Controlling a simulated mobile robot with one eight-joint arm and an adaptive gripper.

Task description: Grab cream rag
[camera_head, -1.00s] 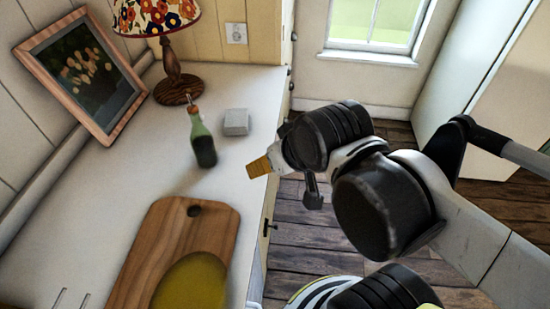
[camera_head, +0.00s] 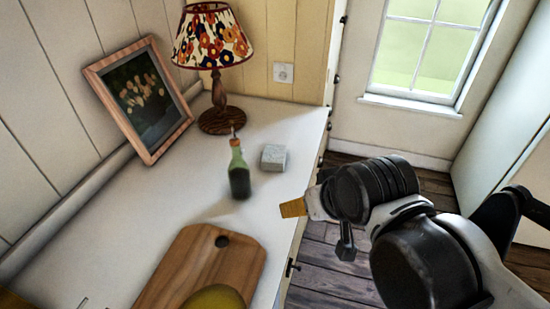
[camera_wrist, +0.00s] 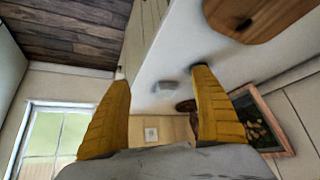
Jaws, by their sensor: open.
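A small pale grey-white block (camera_head: 273,158), possibly the folded cream rag, lies on the white counter beside the green bottle. It also shows in the wrist view (camera_wrist: 167,87), beyond the fingertips and between them. I cannot be sure that it is cloth. My gripper (camera_head: 293,207) is near the counter's right edge, nearer to me than the block and apart from it. In the wrist view its two yellow fingers (camera_wrist: 160,80) are spread wide with nothing between them.
The green bottle (camera_head: 239,172) stands just left of the block. A floral lamp (camera_head: 214,38) and a leaning picture frame (camera_head: 93,78) are behind. A wooden cutting board (camera_head: 190,262) with a yellow-green object (camera_head: 214,298) lies at the front. Bare counter (camera_head: 150,205) is at left.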

